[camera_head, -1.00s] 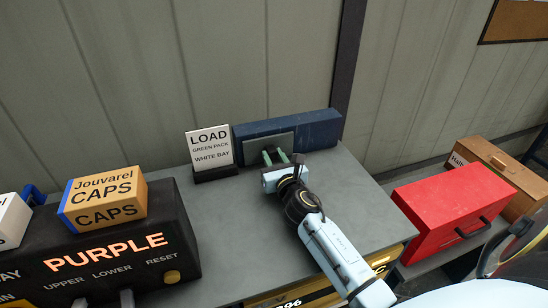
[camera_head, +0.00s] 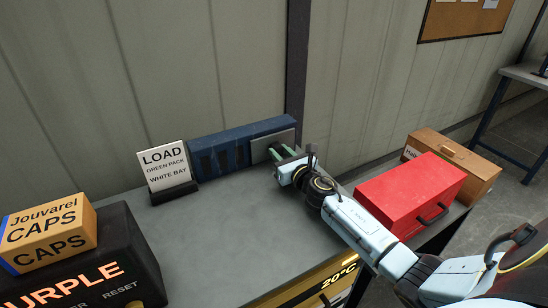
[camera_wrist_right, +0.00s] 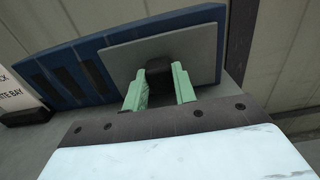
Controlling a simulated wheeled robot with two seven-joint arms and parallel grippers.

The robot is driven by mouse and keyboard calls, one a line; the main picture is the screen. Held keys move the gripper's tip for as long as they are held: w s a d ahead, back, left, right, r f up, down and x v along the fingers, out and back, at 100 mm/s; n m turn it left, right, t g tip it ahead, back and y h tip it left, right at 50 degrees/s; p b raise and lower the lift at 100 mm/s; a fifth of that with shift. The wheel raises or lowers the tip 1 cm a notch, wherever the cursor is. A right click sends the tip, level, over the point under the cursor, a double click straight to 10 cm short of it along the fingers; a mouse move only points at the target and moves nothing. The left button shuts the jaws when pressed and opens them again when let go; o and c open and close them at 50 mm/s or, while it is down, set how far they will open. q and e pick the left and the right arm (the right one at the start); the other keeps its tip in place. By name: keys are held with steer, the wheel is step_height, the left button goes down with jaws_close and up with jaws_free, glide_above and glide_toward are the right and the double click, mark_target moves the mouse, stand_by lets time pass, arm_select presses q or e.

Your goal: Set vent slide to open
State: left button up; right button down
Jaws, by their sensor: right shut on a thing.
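The vent is a long blue housing (camera_head: 219,149) on the grey bench against the wall. Its grey slide plate (camera_head: 260,150) sits at the right end, and dark slots show uncovered to its left. In the right wrist view the plate (camera_wrist_right: 205,45) carries a dark knob (camera_wrist_right: 159,76), and the slots (camera_wrist_right: 66,78) show on the blue housing (camera_wrist_right: 45,65). My right gripper (camera_head: 279,154) has its green fingers shut on the knob; the fingers also show in the right wrist view (camera_wrist_right: 159,85). My left gripper is not in view.
A LOAD sign (camera_head: 164,166) stands left of the vent. A black PURPLE box (camera_head: 120,250) with a Jouvarel CAPS carton (camera_head: 45,232) on it is at the lower left. A red box (camera_head: 405,190) and a brown wooden box (camera_head: 470,165) stand to the right.

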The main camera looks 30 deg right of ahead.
steer(key=shift+d, duration=0.2)
steer(key=c, duration=1.1)
jaws_free()
steer(key=shift+d, duration=0.1)
steer(key=shift+s, duration=0.45)
steer(key=s, duration=0.8)
steer(key=s+a, duration=0.1)
steer(key=s, duration=0.3)
steer(key=shift+s+b, duration=0.25)
steer(key=shift+b, duration=0.05)
steer(key=shift+r, duration=0.1)
